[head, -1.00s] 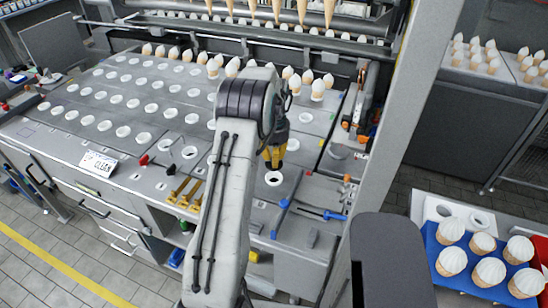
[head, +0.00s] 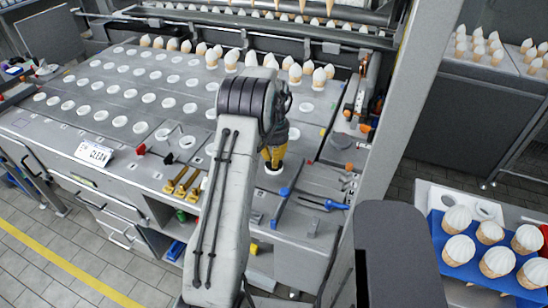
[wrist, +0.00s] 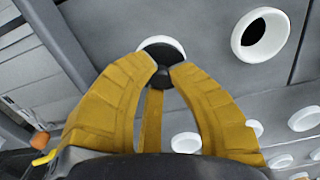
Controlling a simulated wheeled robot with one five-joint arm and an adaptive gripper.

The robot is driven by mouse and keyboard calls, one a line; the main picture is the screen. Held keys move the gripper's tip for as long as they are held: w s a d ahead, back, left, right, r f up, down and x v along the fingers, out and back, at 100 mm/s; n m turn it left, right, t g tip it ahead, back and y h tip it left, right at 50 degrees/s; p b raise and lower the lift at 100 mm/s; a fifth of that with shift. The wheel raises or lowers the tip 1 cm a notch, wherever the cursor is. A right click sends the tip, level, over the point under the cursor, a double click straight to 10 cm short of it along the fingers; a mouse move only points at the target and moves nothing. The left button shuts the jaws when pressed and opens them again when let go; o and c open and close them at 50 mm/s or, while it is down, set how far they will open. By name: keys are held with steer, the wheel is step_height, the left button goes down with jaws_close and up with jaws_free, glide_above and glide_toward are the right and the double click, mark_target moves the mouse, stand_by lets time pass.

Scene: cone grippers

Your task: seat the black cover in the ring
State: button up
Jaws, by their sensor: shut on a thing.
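My gripper (head: 273,164) has yellow fingers and is down at a white ring (head: 275,171) in the grey machine top. In the wrist view, my gripper (wrist: 165,68) is shut on the small knob of the black cover (wrist: 164,76). The white rim of the ring (wrist: 158,40) shows as an arc just beyond the fingertips, with dark inside it. The fingers hide the near side of the ring and most of the cover. I cannot tell whether the cover lies flat in the ring or just above it. The cover is hidden in the head view.
An open white ring (wrist: 262,35) lies beside it in the wrist view. Blue-handled tools (head: 325,204) lie close on the right, and yellow fittings (head: 181,183) on the left. Filled cones (head: 295,74) stand behind. A blue tray (head: 437,224) of cones is at right.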

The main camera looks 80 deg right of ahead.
stand_by(0.3)
steer(key=o, duration=0.8)
step_height(320, 180, up, 12)
stand_by(0.5)
stand_by(0.6)
